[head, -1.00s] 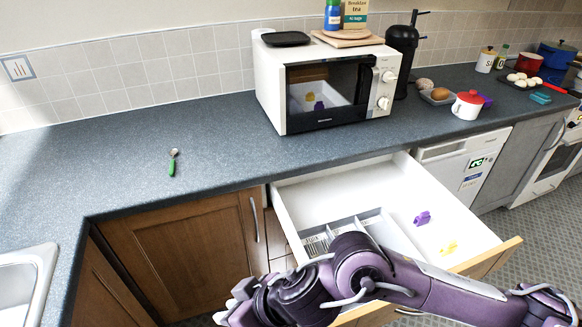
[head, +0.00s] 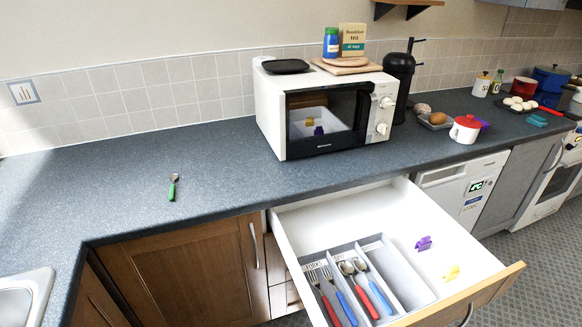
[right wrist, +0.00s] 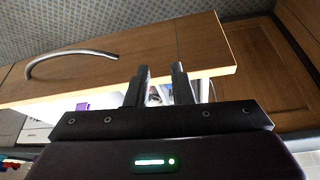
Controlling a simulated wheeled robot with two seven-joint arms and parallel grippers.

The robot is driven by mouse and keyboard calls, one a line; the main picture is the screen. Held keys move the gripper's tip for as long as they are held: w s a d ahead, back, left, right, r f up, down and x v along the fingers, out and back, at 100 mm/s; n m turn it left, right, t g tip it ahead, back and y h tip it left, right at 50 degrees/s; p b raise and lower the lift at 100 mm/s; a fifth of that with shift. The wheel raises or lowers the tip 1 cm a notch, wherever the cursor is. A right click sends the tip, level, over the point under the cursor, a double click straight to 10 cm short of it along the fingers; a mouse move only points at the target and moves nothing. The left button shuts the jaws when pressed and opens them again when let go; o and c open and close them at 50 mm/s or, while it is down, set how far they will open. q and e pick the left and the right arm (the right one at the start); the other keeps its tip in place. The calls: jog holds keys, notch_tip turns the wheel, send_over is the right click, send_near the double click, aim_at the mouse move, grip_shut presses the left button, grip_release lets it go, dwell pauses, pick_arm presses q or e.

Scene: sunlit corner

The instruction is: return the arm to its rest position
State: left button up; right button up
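My right gripper (right wrist: 160,78) shows only in the right wrist view. Its two dark fingers stand apart with a gap between them, and nothing is held there. It is near the wooden drawer front (right wrist: 130,62), with the inside of the drawer partly seen past the fingers. In the head view neither arm nor gripper shows. My left gripper is in no view.
A microwave (head: 270,112) and green-handled spoon (head: 173,188) rest on the counter.

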jog(key=s+d+f+g, duration=0.1)
jog(key=s+f, duration=0.1)
jog(key=f, duration=1.3)
jog(key=s+d+f+g, duration=0.1)
jog(key=s+f, duration=0.1)
jog(key=f, duration=1.3)
jog(key=s+d+f, duration=0.1)
jog(key=s+f, duration=0.8)
jog(key=s, duration=0.1)
jog(key=s+d+f+g, duration=0.1)
jog(key=s+d+f, duration=0.1)
jog(key=s+f, duration=0.7)
jog(key=shift+s+d+f+h, duration=0.3)
jog(key=shift+s+f, duration=0.1)
jog(key=shift+f, duration=0.3)
